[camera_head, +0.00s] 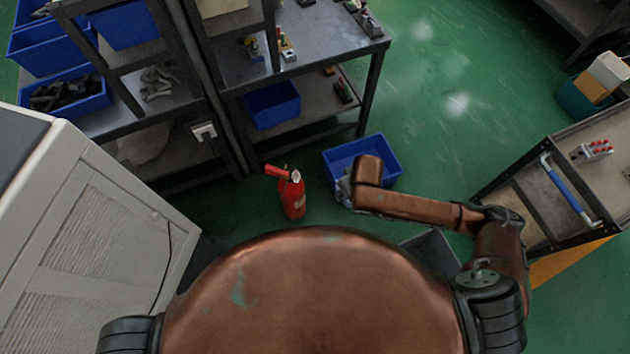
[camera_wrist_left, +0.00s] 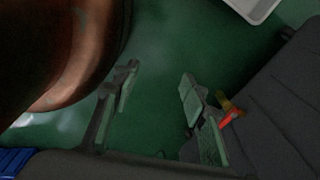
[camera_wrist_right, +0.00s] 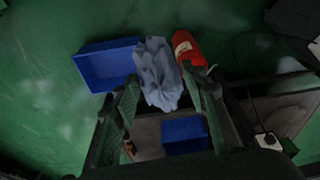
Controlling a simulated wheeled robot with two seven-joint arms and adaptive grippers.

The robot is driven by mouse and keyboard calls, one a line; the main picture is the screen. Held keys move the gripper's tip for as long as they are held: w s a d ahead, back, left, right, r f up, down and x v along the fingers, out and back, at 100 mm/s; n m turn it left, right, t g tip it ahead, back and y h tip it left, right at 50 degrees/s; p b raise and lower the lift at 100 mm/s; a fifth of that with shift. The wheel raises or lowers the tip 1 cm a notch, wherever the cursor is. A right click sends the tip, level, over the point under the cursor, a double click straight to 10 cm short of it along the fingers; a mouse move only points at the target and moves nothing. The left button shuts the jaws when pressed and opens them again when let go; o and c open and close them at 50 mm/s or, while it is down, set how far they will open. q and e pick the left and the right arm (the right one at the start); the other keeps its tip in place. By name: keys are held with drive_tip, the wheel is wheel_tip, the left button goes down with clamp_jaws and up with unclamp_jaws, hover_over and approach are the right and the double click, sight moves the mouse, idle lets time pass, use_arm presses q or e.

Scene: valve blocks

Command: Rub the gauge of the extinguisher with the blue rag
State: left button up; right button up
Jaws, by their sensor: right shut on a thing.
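The red extinguisher (camera_head: 292,197) stands upright on the green floor in the head view, its pale round gauge (camera_head: 296,176) near the top. In the right wrist view the extinguisher (camera_wrist_right: 187,48) shows just beyond the rag, and its gauge cannot be made out. My right gripper (camera_wrist_right: 160,88) is shut on the crumpled pale blue rag (camera_wrist_right: 157,72), which hangs out past the fingertips. In the head view, this gripper (camera_head: 345,187) is mostly hidden by my forearm, right of the extinguisher. My left gripper (camera_wrist_left: 158,80) is open and empty, seen only in the left wrist view.
A blue bin (camera_head: 385,153) sits on the floor behind my right forearm. A dark metal table (camera_head: 325,45) and shelving stand behind the extinguisher. A white cabinet (camera_head: 95,230) is at the left, a cart (camera_head: 590,190) at the right.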

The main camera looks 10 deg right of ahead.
drive_tip(key=w+a+f+n+t+y+b, duration=0.1)
drive_tip(key=w+a+f+n+b, duration=0.15)
drive_tip(key=f, duration=0.25)
drive_tip(key=w+a+f+n+y+b, duration=0.2)
drive_tip(key=w+f+b, duration=0.1)
drive_tip(key=f, duration=0.1)
drive_tip(key=w+a+f+n+t+y+b, duration=0.1)
drive_tip(key=w+a+f+n+b, duration=0.15)
drive_tip(key=f, duration=0.25)
use_arm(q)
wheel_tip(320, 180, down, 16)
drive_tip(key=g+b, duration=0.1)
drive_tip(key=b, duration=0.8)
use_arm(e)
drive_tip(key=n+y, duration=0.3)
drive_tip(key=y, duration=0.2)
approach(297, 177)
drive_tip(key=s+r, duration=0.1)
drive_tip(key=s, duration=0.3)
use_arm(q)
drive_tip(key=w+d+r+b, duration=0.1)
drive_tip(key=w+r+b, duration=0.1)
drive_tip(key=w, duration=0.4)
drive_tip(key=shift+r+b, duration=0.3)
drive_tip(key=shift+r, duration=0.55)
use_arm(e)
drive_tip(key=x, duration=0.6)
drive_tip(key=shift+w+a, duration=0.15)
drive_tip(key=shift+w, duration=0.15)
